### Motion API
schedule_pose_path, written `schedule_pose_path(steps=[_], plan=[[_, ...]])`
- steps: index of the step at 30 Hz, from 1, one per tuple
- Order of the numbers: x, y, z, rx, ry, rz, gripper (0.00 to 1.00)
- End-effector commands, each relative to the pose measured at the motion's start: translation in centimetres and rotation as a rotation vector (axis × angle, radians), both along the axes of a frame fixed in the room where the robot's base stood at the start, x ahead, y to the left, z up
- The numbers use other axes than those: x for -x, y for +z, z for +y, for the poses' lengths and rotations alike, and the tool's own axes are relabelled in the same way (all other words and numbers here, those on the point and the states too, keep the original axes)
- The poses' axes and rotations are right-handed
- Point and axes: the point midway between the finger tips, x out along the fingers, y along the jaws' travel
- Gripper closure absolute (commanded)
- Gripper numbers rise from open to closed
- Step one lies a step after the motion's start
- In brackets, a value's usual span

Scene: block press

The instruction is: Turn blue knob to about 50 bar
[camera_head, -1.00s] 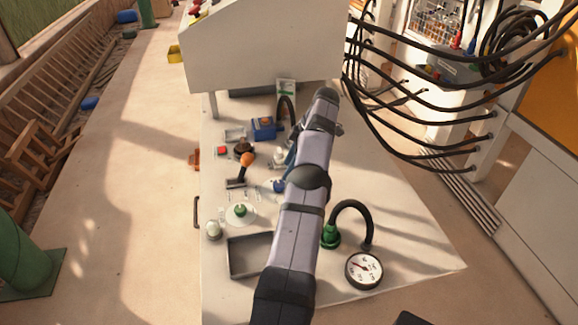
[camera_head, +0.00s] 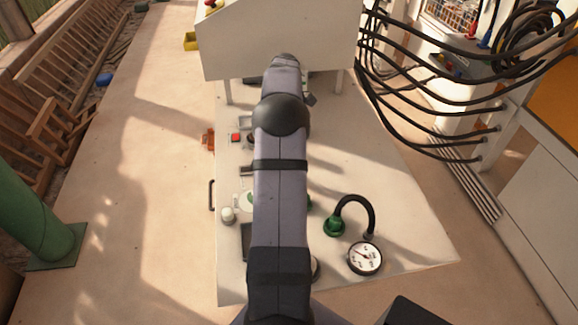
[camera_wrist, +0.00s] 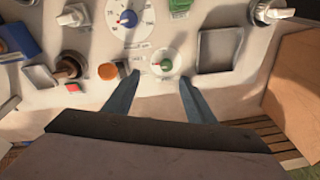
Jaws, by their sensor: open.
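The blue knob (camera_wrist: 128,18) sits in the middle of a white round dial (camera_wrist: 141,33) with printed marks, at the top of the wrist view. In the head view my arm covers it. My gripper (camera_wrist: 159,77) is open and empty, its two blue-grey fingers apart and pointing at the panel. A green knob (camera_wrist: 164,65) on a smaller white dial lies just past the fingertips, between their lines. The blue knob is farther up and left, apart from the fingers. A round gauge (camera_head: 365,258) stands at the panel's lower right; its small figures are hard to read.
An orange button (camera_wrist: 109,70) and a dark knob (camera_wrist: 70,65) are left of the fingers. An empty grey tray (camera_wrist: 219,50) is at the right. A black hose (camera_head: 357,205) arches from a green fitting (camera_head: 334,225) to the gauge. Cables hang at the far right.

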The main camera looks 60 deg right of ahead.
Motion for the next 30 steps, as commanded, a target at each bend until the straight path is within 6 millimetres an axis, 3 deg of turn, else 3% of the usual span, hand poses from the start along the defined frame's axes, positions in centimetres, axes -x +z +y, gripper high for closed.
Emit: schedule_pose_path(steps=[6, 12, 15, 21, 30], plan=[[4.4, -6.9, 0.6, 0.097, -0.408, 0.131, 0.5], [6.2, -11.4, -0.2, 0.188, -0.82, 0.107, 0.5], [5.4, -11.8, -1.8, 0.221, -1.021, 0.025, 0.5], [3.0, -10.7, -5.1, 0.211, -1.363, -0.157, 0.5], [2.4, -10.3, -5.7, 0.152, -1.586, -0.21, 0.5]])
